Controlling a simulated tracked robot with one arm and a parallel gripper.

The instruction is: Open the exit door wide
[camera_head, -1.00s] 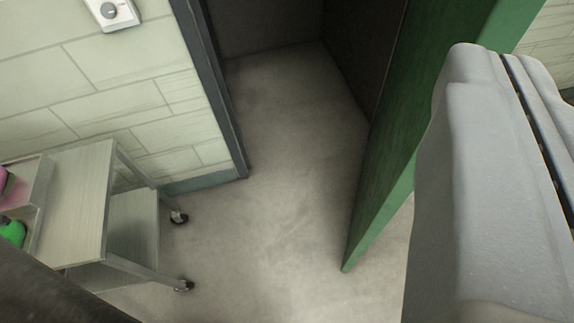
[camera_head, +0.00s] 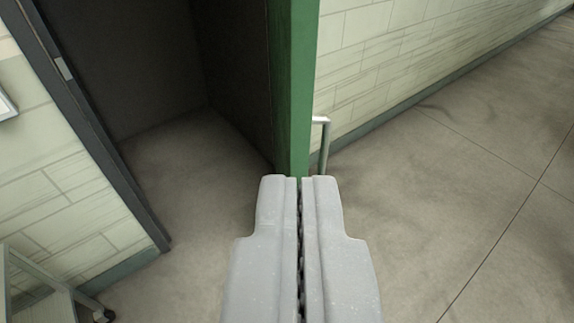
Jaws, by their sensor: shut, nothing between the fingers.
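The green exit door (camera_head: 293,85) stands partly open and is seen almost edge-on in the middle of the view. A metal handle (camera_head: 323,140) sticks out from its right face. The dark doorway (camera_head: 150,70) with its grey frame (camera_head: 88,125) is open to the left of the door. My gripper (camera_head: 299,180) is in the lower middle, its two grey fingers together with nothing between them. Its tips overlap the lower part of the door edge in the picture. I cannot tell whether they touch it. The gripper hides the door's bottom.
A pale brick wall (camera_head: 400,45) runs behind the door to the right, with wide clear floor (camera_head: 440,210) in front of it. A cart (camera_head: 40,285) with a caster stands at the lower left, by the left wall.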

